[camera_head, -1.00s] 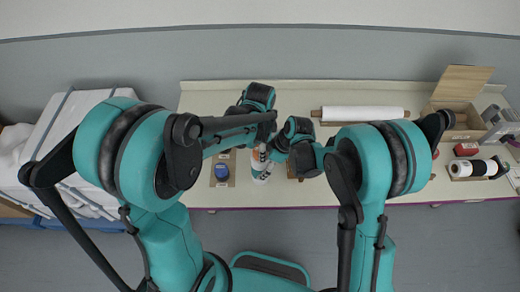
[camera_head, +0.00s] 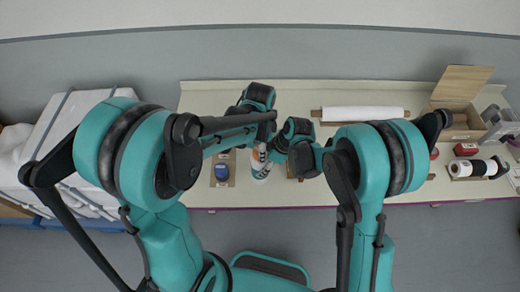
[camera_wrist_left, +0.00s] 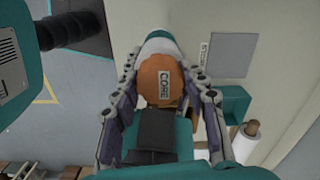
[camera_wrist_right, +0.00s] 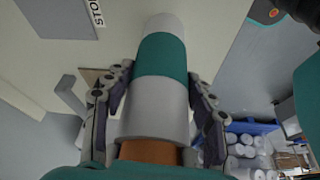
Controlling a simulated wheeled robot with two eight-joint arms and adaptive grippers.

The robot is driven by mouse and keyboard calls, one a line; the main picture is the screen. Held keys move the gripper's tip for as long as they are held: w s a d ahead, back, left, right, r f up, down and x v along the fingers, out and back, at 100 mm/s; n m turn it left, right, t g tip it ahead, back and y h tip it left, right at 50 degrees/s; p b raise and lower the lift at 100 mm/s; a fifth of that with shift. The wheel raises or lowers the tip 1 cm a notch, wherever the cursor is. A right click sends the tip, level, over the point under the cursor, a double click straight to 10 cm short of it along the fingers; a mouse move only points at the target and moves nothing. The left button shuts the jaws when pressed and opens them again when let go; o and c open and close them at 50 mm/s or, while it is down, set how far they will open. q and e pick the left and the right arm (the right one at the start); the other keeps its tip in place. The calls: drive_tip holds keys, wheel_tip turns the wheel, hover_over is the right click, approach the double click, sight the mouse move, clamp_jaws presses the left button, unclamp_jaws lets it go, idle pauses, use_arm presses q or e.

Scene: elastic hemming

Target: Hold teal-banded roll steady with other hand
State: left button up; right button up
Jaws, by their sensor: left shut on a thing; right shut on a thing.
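The teal-banded roll (camera_wrist_right: 160,55) is white with a teal band and a brown-orange core end. In the head view the roll (camera_head: 261,170) lies on the table between my two grippers, partly covered by them. In the right wrist view my right gripper (camera_wrist_right: 155,110) has its fingers on both sides of the white part, near the brown end. The left fingertips are hidden in the head view.
A long white roll (camera_head: 362,113) lies at the back of the table (camera_head: 300,91). A blue round item on a brown pad (camera_head: 222,172) is left of the banded roll. An open cardboard box (camera_head: 465,120) and a black-and-white roll (camera_head: 472,167) are at the right.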

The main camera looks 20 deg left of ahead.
idle(0.6)
use_arm(q)
drive_tip(key=shift+o, duration=1.2)
drive_tip(key=c, duration=0.4)
drive_tip(key=shift+o, duration=0.2)
drive_tip(key=shift+r, duration=2.25)
